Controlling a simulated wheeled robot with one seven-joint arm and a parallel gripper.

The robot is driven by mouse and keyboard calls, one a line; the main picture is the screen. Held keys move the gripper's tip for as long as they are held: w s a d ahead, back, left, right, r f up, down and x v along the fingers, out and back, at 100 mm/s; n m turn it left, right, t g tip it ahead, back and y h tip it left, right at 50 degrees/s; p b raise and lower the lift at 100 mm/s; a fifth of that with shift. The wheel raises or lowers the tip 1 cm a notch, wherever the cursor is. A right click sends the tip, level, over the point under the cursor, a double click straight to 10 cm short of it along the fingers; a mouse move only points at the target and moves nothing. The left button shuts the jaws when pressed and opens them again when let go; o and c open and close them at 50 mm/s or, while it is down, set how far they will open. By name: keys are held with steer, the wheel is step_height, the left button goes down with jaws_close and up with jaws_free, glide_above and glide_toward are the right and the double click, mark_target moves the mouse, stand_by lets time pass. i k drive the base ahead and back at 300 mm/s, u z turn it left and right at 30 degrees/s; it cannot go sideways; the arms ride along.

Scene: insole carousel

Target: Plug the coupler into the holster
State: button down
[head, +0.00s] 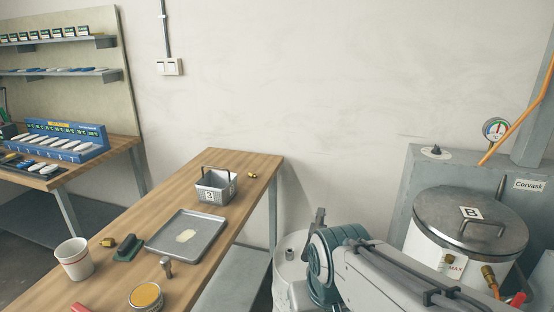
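A brass fitting with an orange hose end (488,274) shows at the front of the white pot at the lower right. It may be the coupler, but I cannot tell for sure. I cannot make out a holster with certainty. My arm reaches in from the bottom right, with its teal joint at the lower middle. The fingers of my gripper cannot be made out, so nothing shows of what they hold.
The white pot (440,237) with lid B stands before a grey cabinet (423,172) with a gauge (495,129). An orange hose (520,120) slants above. The wooden table (120,285) holds a tray (212,225), bin 3 (205,194), a cup (73,263) and brass fittings (108,242).

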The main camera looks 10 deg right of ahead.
mark_target(493, 283)
steer(key=z, duration=1.9)
